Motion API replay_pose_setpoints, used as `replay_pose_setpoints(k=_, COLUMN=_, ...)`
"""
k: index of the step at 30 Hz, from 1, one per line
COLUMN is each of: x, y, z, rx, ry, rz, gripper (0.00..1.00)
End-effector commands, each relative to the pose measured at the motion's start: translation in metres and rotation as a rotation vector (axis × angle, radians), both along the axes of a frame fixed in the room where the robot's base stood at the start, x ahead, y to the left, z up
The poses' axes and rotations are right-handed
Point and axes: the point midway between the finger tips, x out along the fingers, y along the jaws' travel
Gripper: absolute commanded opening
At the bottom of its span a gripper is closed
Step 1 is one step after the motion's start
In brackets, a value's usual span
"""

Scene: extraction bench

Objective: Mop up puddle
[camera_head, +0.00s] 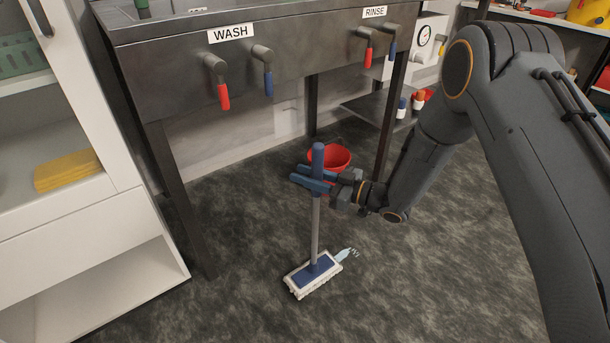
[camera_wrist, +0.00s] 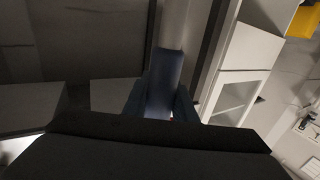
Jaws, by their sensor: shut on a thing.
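A mop (camera_head: 316,225) with a blue grip, a grey pole and a flat blue-and-white head (camera_head: 313,275) stands nearly upright on the dark floor. My gripper (camera_head: 318,180) is shut on the blue upper part of the pole. In the wrist view the blue mop handle (camera_wrist: 165,75) shows beyond the dark gripper body. A small pale-blue puddle (camera_head: 345,254) lies on the floor at the right edge of the mop head. The head may cover part of it; I cannot tell how much.
A red bucket (camera_head: 336,158) stands on the floor behind the mop. A dark sink bench (camera_head: 190,75) with WASH and RINSE taps is behind, its leg (camera_head: 185,205) left of the mop. A white cabinet (camera_head: 130,240) stands at left. The floor in front and right is clear.

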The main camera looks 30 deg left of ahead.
Motion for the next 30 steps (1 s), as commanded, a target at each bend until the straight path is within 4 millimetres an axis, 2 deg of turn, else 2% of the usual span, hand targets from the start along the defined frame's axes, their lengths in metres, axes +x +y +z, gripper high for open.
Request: replay_pose_setpoints(k=30, x=0.001, y=0.000, z=-0.013, rx=0.003, ry=-0.001, rz=0.000, gripper=0.00)
